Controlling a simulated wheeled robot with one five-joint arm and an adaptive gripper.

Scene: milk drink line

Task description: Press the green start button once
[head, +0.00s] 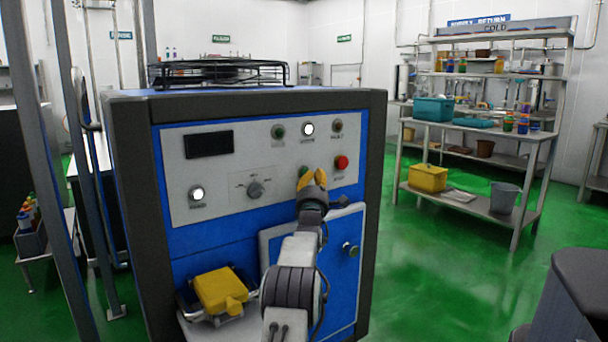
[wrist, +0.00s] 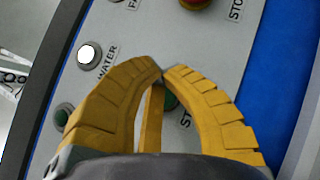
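The green start button (head: 303,171) is on the grey control panel (head: 222,161) of the blue machine, left of the red stop button (head: 341,162). My gripper mostly covers it in the head view. In the wrist view a piece of the green start button (wrist: 171,101) shows between the fingers, below the fingertips. My gripper (head: 313,178) has yellow fingers and is in front of the panel. In the wrist view the fingertips (wrist: 162,72) meet, with nothing held between them. I cannot tell whether the fingers touch the button or the panel.
The stop button's edge (wrist: 196,3) is at the top of the wrist view. A lit white water lamp (head: 308,128) and a green lamp (head: 278,131) sit above. A selector knob (head: 255,189) is to the left. A yellow part (head: 220,290) sits low on the machine's front.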

